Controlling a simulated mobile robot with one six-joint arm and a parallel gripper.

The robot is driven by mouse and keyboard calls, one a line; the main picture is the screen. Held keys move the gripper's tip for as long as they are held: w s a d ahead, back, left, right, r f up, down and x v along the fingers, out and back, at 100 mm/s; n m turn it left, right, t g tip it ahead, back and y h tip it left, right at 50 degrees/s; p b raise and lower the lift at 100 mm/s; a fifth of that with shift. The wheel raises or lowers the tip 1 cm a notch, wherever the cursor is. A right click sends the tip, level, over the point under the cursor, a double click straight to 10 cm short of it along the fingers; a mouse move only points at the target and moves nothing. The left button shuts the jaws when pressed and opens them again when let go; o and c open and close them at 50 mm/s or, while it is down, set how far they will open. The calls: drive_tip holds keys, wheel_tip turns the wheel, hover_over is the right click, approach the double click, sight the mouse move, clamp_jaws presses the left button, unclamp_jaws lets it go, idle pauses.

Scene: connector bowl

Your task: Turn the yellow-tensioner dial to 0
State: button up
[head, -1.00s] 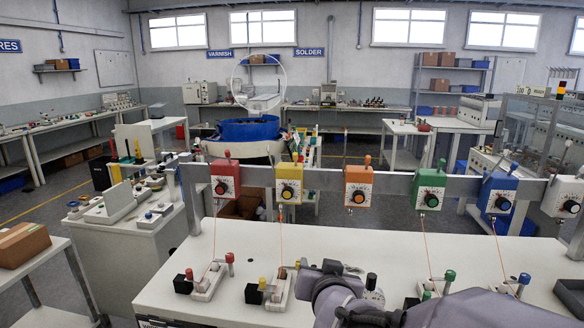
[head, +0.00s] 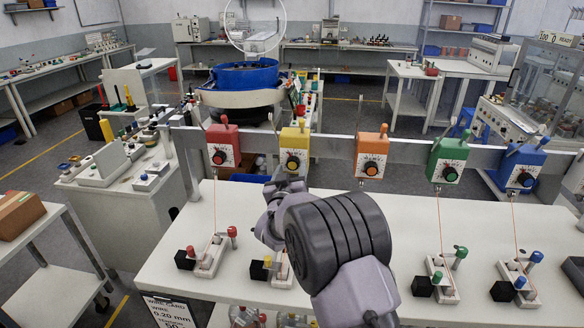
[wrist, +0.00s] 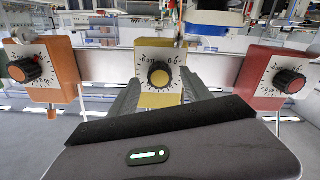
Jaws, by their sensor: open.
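The yellow tensioner (head: 295,141) hangs on the grey rail, with a dark dial with a yellow centre (head: 292,163) on its white scale plate. In the wrist view the yellow tensioner (wrist: 161,56) is central and its dial (wrist: 159,76) faces me. The dial's setting is too small to read surely. My gripper (wrist: 160,92) is open and empty, its two fingers pointing at the tensioner, one on each side of the dial in the picture. No clear contact shows. In the head view my wrist and arm hide most of the gripper, just below the yellow tensioner.
The red tensioner (head: 223,146) and orange tensioner (head: 371,153) flank the yellow one on the rail (head: 330,141). Green (head: 447,158) and blue (head: 520,166) tensioners hang further right. Wire guides stand on the white bench (head: 400,225) below, with thin wires running up.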

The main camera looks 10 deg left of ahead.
drive_tip(key=shift+w, duration=0.9)
clamp_jaws()
